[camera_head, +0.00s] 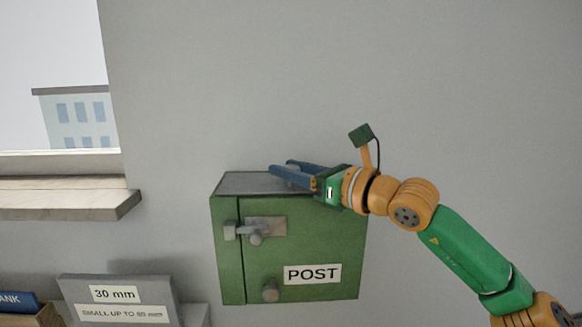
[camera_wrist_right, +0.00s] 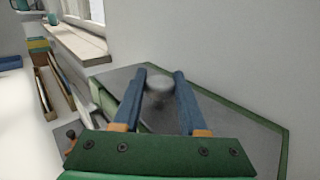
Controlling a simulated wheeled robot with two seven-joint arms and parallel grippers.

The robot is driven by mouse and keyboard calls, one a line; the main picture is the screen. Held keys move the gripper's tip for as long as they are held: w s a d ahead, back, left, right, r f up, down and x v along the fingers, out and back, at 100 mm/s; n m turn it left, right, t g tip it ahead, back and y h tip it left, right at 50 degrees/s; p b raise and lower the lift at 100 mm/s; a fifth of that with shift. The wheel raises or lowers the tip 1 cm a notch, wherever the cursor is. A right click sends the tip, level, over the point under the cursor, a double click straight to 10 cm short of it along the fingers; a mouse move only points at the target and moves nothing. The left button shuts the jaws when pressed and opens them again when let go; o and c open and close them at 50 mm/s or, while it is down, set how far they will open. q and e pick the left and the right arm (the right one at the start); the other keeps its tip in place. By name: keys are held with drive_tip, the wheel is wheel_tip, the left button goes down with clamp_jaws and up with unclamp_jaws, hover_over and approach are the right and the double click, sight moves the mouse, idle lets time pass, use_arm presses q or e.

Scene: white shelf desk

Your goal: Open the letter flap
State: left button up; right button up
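The green post box (camera_head: 250,280), with a white POST label (camera_head: 312,274), hangs on the grey wall. Its grey top flap (camera_head: 246,184) lies flat; it also shows in the right wrist view (camera_wrist_right: 232,118). A round grey knob (camera_wrist_right: 158,86) stands on the flap. My right gripper (camera_head: 272,168) reaches over the box top from the right. In the right wrist view its two blue fingers (camera_wrist_right: 159,76) are apart, one on each side of the knob. I cannot see clear contact with the knob. My left gripper is in neither view.
The box front has a grey latch (camera_head: 258,228) and a lower knob (camera_head: 270,291). A wooden window sill (camera_head: 65,200) juts out at the left. Below it stands a grey block (camera_head: 118,290) labelled 30 mm. The wall above the box is clear.

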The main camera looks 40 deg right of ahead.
clamp_jaws()
idle(1.1)
